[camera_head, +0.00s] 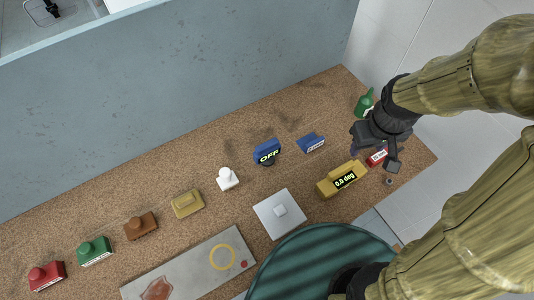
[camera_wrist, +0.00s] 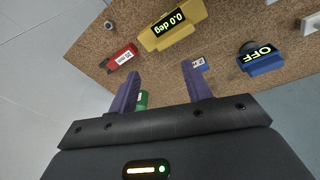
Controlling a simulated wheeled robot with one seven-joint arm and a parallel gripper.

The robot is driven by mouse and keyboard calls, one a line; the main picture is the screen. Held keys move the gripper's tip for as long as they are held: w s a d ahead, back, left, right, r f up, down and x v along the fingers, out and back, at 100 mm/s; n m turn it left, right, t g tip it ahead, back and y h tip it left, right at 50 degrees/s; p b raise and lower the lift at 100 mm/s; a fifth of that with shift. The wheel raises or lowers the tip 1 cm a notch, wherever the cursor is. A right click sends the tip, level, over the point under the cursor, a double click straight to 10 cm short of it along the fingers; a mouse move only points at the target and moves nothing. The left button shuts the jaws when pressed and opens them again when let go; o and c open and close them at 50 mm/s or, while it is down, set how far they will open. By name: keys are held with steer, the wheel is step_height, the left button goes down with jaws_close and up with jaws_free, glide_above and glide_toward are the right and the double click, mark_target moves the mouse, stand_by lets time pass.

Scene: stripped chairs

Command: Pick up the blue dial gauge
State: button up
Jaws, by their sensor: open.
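A blue device with a display reading OFF (camera_head: 267,151) and a dark round part lies on the cork-like board; it looks like the dial gauge. In the wrist view it shows at the right (camera_wrist: 262,61), outside the fingers. A smaller blue block with a white label (camera_head: 311,143) lies to its right; in the wrist view it is partly hidden by the right finger (camera_wrist: 198,64). My gripper (camera_head: 375,156) is open and empty, above the board's right end, to the right of both blue things. Its fingers also show in the wrist view (camera_wrist: 160,70).
A yellow gauge reading 0.0 deg (camera_head: 342,179) and a red labelled block (camera_head: 377,158) lie close to my gripper. A green item (camera_head: 364,103) stands at the board's right edge. A grey wall (camera_head: 180,90) runs behind the board. Several coloured blocks and a grey plate lie left.

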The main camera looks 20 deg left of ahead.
steer(key=a+n+h, duration=0.1)
steer(key=a+n, duration=1)
steer(key=a, duration=0.3)
steer(key=n+t+h+p, duration=0.1)
steer(key=n+t+h, duration=0.1)
steer(key=n, duration=0.9)
glide_toward(265, 147)
steer(key=v, duration=0.4)
steer(key=shift+w+r, duration=0.1)
steer(key=shift+w, duration=0.05)
steer(key=p+x, duration=0.1)
steer(key=x, duration=1.1)
